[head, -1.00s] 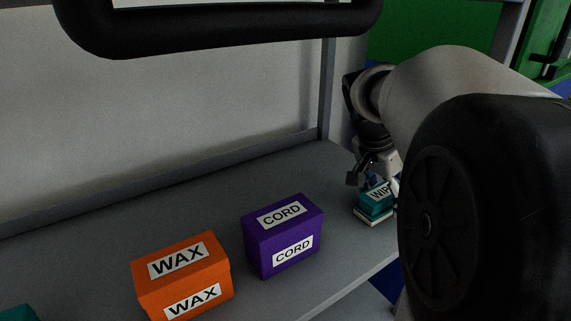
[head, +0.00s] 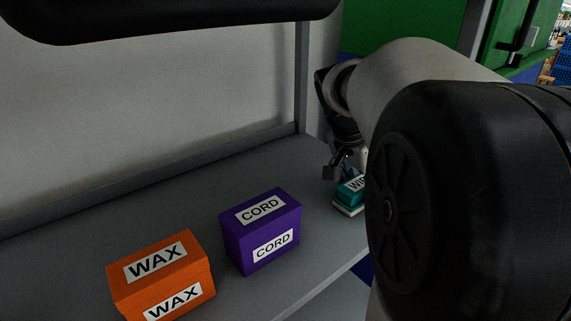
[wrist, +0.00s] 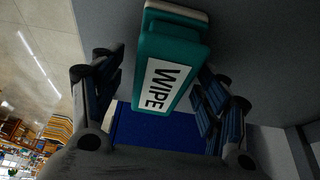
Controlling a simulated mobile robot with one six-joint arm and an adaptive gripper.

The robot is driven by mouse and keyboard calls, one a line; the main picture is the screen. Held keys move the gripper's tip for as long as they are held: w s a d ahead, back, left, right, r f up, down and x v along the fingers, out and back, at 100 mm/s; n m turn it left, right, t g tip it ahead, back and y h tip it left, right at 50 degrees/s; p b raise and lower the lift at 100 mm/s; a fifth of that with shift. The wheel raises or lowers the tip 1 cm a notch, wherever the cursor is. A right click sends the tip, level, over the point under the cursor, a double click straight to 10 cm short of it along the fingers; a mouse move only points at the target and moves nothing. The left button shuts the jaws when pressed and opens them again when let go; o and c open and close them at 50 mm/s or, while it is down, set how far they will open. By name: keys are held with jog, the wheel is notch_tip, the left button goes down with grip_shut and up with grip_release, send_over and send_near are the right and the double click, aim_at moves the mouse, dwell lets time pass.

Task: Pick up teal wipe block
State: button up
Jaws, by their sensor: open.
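The teal wipe block (head: 349,191) sits on a thin pale base on the grey shelf, near its right end, partly hidden by my arm. In the wrist view the teal wipe block (wrist: 170,62) shows its white WIPE label and lies between the two fingers. My gripper (wrist: 160,88) is open, with one finger on each side of the block and a visible gap to each. In the head view my gripper (head: 338,172) is at the block, partly hidden behind my arm.
A purple CORD box (head: 261,230) stands left of the wipe block. An orange WAX box (head: 162,276) stands further left. The grey shelf (head: 150,215) has a back wall behind it and a post at its far corner. The shelf's front edge runs close to the wipe block.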

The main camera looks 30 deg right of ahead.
jog(key=shift+c, duration=0.3)
jog(key=c, duration=1.1)
jog(key=shift+r, duration=0.1)
